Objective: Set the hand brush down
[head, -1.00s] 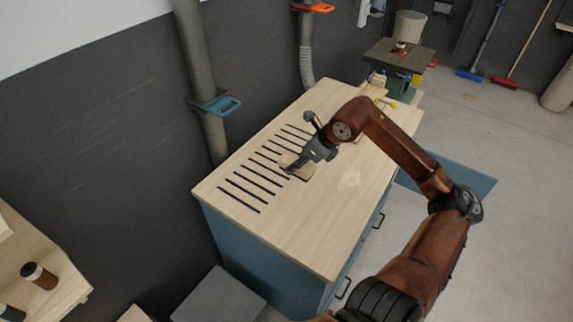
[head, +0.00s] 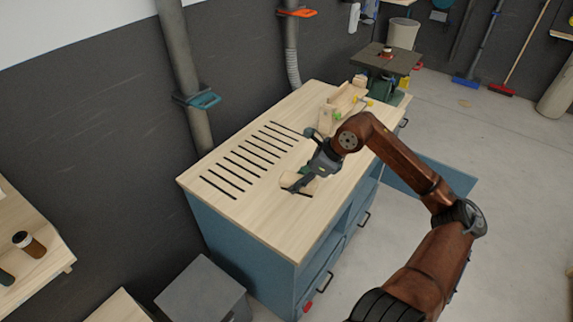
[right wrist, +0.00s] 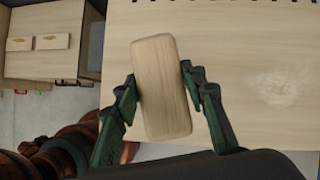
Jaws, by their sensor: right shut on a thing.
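The hand brush is a pale wooden block (right wrist: 162,88) with rounded corners, seen from above in the right wrist view. My right gripper (right wrist: 160,92) has a dark green finger on each side of it and is shut on it. In the head view the right gripper (head: 302,182) is low over the slotted bench top (head: 262,205), with a bit of the brush (head: 311,187) showing beside the fingers. The brush's underside is hidden, and I cannot tell whether it touches the wood. My left gripper is not in view.
Several dark slots (head: 246,163) run along the wall side of the top. A wooden fixture (head: 345,97) stands at the far end. The near end is bare. A pale dust patch (right wrist: 278,84) lies right of the brush in the wrist view. A blue door (head: 430,175) stands open.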

